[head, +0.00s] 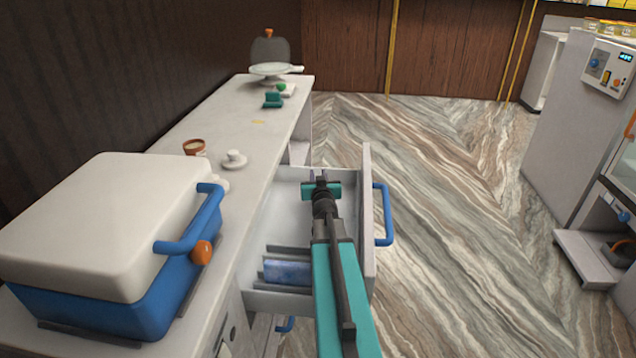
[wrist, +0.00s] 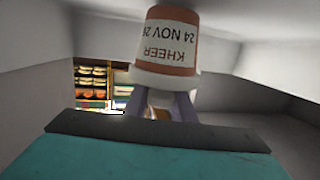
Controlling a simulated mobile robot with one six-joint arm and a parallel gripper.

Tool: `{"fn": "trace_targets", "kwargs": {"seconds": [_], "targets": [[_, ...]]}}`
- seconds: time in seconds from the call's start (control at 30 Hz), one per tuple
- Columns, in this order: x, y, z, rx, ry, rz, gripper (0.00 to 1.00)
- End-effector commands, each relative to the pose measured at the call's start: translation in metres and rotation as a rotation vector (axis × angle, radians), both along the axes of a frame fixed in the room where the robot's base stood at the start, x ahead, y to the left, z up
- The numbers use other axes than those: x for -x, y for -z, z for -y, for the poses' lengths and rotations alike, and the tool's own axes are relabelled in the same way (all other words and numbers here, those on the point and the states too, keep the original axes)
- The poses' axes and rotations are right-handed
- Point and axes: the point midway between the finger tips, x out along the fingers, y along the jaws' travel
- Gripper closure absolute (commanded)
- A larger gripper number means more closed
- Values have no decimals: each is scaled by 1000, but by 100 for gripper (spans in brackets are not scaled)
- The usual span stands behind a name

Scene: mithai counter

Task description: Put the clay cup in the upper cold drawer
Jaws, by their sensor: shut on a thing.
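My gripper (head: 322,184) is inside the open upper drawer (head: 368,190), low between its white walls, with the arm reaching in from the front of the picture. In the wrist view my gripper (wrist: 168,106) is shut on a terracotta clay cup (wrist: 172,48), with a white label reading "KHEER 24 NOV" upside down in the picture. The held cup is hidden behind the gripper in the head view. I cannot tell whether it touches the drawer floor. The drawer's blue handle (head: 386,215) is on its right side.
A blue pack (head: 287,271) lies between grey dividers in the drawer's near part. Another brown cup (head: 194,147) and a white lidded dish (head: 234,159) stand on the counter (head: 262,112). A blue cool box (head: 110,230) fills its near end. The marble-look floor (head: 450,220) is clear.

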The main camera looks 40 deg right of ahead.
Motion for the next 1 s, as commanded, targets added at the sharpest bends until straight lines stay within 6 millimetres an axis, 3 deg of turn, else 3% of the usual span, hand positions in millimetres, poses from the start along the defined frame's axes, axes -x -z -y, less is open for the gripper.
{"fn": "trace_targets", "kwargs": {"seconds": [0.6,0.63,0.73,1.0], "targets": [[0,9,1,0,1,1,100],[1,10,1,-1,1,1,76],[1,9,1,-1,1,1,59],[1,9,1,-1,2,0,58]]}}
